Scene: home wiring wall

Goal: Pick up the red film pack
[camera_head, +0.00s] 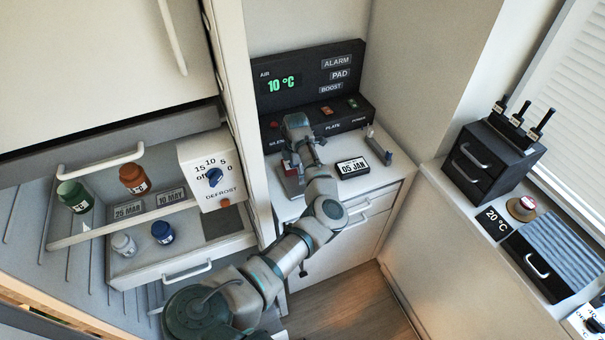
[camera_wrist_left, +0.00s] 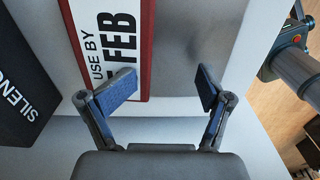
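The red film pack (camera_wrist_left: 148,45) shows in the left wrist view as a white label with a red border, reading "USE BY" and "FEB". In the head view the pack (camera_head: 286,168) is a small red patch on the counter, mostly hidden by my left gripper (camera_head: 294,158). In the wrist view my left gripper (camera_wrist_left: 163,88) is open, its two blue-padded fingers apart. My right gripper is not in view.
A black control panel (camera_head: 318,75) stands behind the counter. A "05 JAN" display (camera_head: 352,168) and a small grey upright item (camera_head: 378,145) are right of the gripper. An open fridge drawer (camera_head: 190,265) with jars is left. A windowsill with black drawers (camera_head: 487,160) is right.

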